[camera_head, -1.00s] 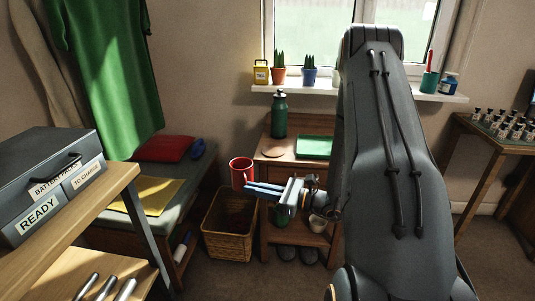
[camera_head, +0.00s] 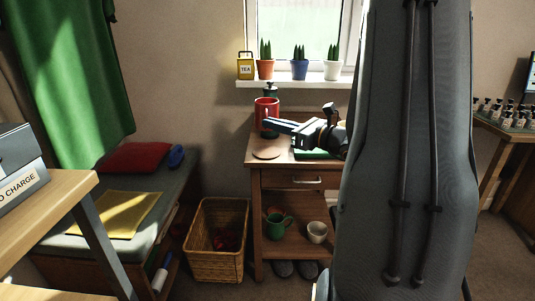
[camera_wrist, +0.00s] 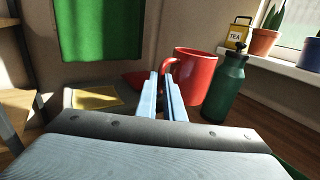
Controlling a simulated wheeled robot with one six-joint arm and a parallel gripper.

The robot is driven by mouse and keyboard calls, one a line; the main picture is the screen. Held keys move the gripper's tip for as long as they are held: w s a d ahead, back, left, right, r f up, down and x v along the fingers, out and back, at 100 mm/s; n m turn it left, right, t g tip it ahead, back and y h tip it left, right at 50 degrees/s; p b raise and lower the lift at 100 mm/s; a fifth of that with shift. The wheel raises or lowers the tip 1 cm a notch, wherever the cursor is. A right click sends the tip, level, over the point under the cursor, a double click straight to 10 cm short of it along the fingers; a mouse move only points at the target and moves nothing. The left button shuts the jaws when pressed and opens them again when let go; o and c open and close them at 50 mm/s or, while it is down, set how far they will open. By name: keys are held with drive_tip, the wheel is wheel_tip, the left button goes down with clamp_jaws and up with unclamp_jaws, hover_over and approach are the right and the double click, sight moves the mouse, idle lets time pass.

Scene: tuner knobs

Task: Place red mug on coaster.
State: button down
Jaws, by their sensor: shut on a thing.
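The red mug (camera_head: 266,108) is held upright above the small wooden cabinet, in front of the green bottle. My gripper (camera_head: 268,123) reaches in from the right and is shut on the mug's handle. In the wrist view, the fingers (camera_wrist: 162,82) pinch the handle, with the red mug (camera_wrist: 196,72) just right of the fingertips. The coaster (camera_head: 267,154), a round brown disc, lies bare on the left part of the cabinet top. The mug is above it in the head view and apart from it. The coaster cannot be made out in the wrist view.
A green bottle (camera_wrist: 226,88) stands right of the mug in the wrist view. A green tray (camera_head: 312,154) lies right of the coaster, partly hidden by my arm. Potted plants and a yellow tea tin (camera_head: 245,67) line the windowsill. A wicker basket (camera_head: 217,255) stands left of the cabinet.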

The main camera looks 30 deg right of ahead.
wheel_tip(320, 180, down, 9)
drive_tip(key=b, duration=0.1)
drive_tip(key=shift+b, duration=0.4)
drive_tip(key=c, duration=1.9)
unclamp_jaws()
drive_tip(key=shift+o, duration=0.2)
